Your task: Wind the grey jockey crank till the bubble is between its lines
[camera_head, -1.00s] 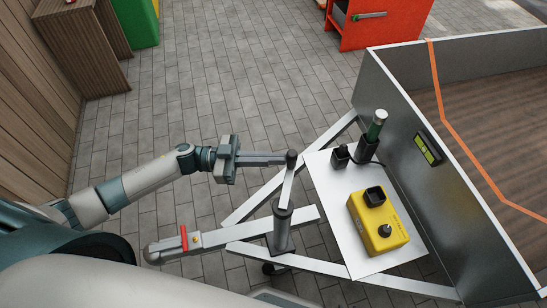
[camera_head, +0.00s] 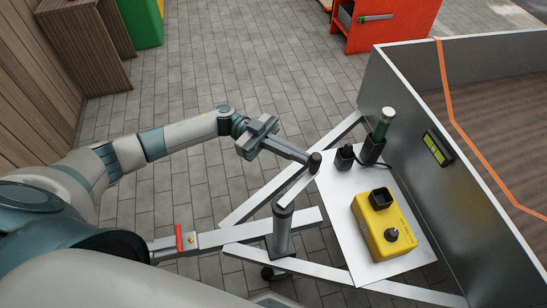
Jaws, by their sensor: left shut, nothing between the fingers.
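The grey jockey crank sits on top of the grey jockey post (camera_head: 283,232) on the trailer's drawbar. Its arm (camera_head: 297,188) points up and to the right, ending in a dark upright handle (camera_head: 315,163). My left gripper (camera_head: 306,158) is shut, with its fingertips at the left side of the handle; I cannot tell whether they touch it. The level with its yellow-green window (camera_head: 436,150) is on the grey trailer wall. Its bubble and lines are too small to read. My right gripper is out of view.
Paved floor (camera_head: 210,70) is clear behind my left gripper.

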